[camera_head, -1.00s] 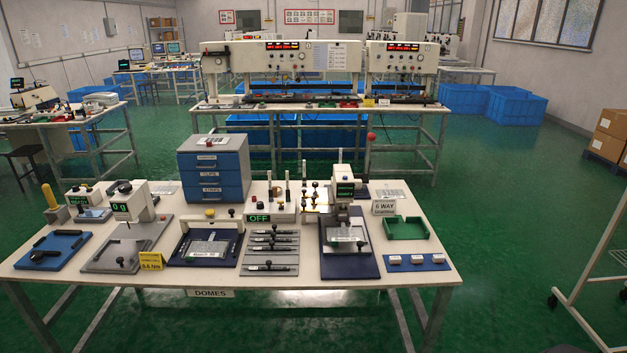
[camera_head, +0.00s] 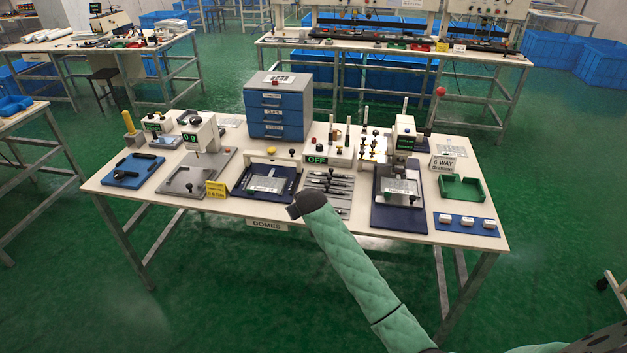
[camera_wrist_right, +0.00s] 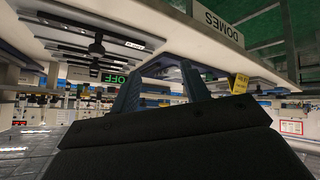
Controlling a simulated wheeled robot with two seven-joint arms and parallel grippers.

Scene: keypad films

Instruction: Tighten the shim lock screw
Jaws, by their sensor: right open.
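I cannot tell for sure which part is the shim lock screw. Small black knobs show on the grey plate fixture (camera_head: 180,181) at the left and on the dark blue base of the press (camera_head: 404,137) at the right. My right gripper (camera_head: 296,206) is at the table's front edge, before the dark blue film fixture (camera_head: 240,183) and the grey slotted plate (camera_head: 327,205). In the right wrist view, which is upside down, its two blue fingers (camera_wrist_right: 161,88) stand apart with nothing between them. My left gripper is not in view.
The blue drawer cabinet (camera_head: 277,104) stands at the back of the table. The yellow sign (camera_head: 215,189) and the DOMES label (camera_head: 268,224) are near the front edge. A green tray (camera_head: 460,188) and blue mat (camera_head: 465,231) lie at the right. Green floor before the table is clear.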

